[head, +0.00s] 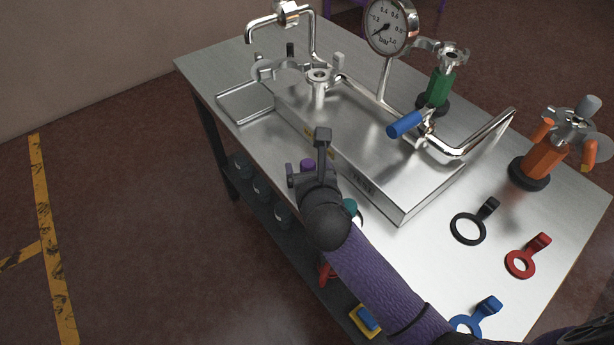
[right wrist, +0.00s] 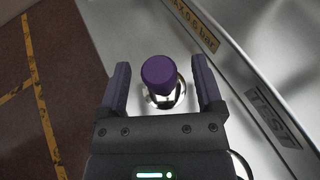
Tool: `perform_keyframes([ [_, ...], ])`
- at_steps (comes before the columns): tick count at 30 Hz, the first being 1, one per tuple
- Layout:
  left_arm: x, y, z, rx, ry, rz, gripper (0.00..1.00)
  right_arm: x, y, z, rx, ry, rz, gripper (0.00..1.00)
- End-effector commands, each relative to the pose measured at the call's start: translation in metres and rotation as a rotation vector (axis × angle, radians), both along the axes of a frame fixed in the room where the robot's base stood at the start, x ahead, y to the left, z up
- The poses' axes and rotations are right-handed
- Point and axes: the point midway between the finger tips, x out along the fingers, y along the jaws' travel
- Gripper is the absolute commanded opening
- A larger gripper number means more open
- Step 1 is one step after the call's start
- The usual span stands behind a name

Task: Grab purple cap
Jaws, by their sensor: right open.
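The purple cap (right wrist: 159,75) sits on a shiny metal fitting, between the two fingers of my right gripper (right wrist: 163,88) in the right wrist view. The fingers are apart and a gap shows on both sides of the cap. In the head view, a small part of the purple cap (head: 307,165) shows just beyond my right gripper (head: 310,168), near the table's left edge. The gripper and wrist hide most of the fitting there. My left gripper is not in view.
A steel box (head: 415,196) with pipes, a gauge (head: 389,24) and a blue handle (head: 405,124) stands beside my right gripper. Black (head: 468,229), red (head: 520,263) and blue (head: 478,318) ring-shaped pieces lie on the metal table (head: 500,205). A shelf (head: 300,262) runs below.

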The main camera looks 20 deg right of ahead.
Motion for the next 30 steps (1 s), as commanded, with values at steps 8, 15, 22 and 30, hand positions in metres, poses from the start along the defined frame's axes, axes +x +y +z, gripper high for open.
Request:
perform_keyframes([
  [8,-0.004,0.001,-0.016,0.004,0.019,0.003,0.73,0.022,-0.003,-0.011,0.001,0.002,0.001,0.85],
  [15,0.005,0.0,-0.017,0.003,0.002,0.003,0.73,0.022,-0.003,-0.01,0.001,0.002,0.001,0.53],
  [22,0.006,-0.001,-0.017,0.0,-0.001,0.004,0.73,0.022,-0.003,-0.01,0.002,0.002,0.001,0.04],
  [30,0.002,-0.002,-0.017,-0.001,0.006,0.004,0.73,0.022,-0.003,-0.01,0.002,0.002,0.001,0.0],
])
